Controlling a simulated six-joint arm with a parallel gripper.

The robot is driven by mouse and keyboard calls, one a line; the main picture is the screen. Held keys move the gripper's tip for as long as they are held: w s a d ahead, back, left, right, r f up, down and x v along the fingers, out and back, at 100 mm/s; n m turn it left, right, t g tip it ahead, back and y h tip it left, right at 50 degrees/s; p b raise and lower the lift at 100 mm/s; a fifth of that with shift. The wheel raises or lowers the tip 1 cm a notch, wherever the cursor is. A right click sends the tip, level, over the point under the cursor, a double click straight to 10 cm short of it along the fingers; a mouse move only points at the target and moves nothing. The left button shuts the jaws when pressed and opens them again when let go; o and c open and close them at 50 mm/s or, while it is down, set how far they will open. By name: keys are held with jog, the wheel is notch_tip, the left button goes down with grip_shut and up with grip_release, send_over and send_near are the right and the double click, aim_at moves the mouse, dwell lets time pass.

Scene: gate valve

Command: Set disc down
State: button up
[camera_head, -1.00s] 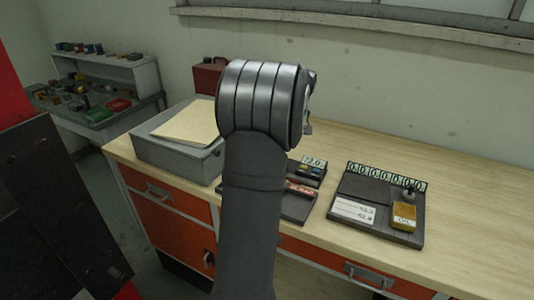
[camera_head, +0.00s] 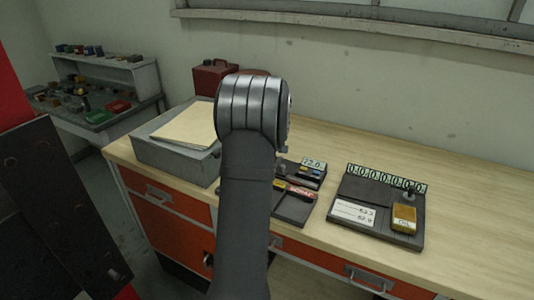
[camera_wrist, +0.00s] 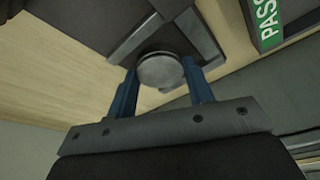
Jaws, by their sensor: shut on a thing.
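A round grey disc (camera_wrist: 160,75) shows in the wrist view between the blue fingers of my gripper (camera_wrist: 159,65). My gripper is shut on it. Dark grey flat surfaces (camera_wrist: 128,30) and pale wood (camera_wrist: 55,65) show beyond the disc. I cannot tell whether the disc touches anything beneath it. In the head view my arm hides both the disc and the gripper.
A dark tray (camera_head: 292,210) with a red tag lies partly behind my arm. A dark board (camera_head: 375,232) with a yellow block (camera_head: 404,218) lies to its right. A grey box (camera_head: 175,150) stands left. The bench (camera_head: 480,215) is clear at right.

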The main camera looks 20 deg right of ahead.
jog(key=shift+f, duration=0.15)
jog(key=o, duration=0.9)
jog(key=shift+o, duration=0.2)
jog(key=v, duration=1.2)
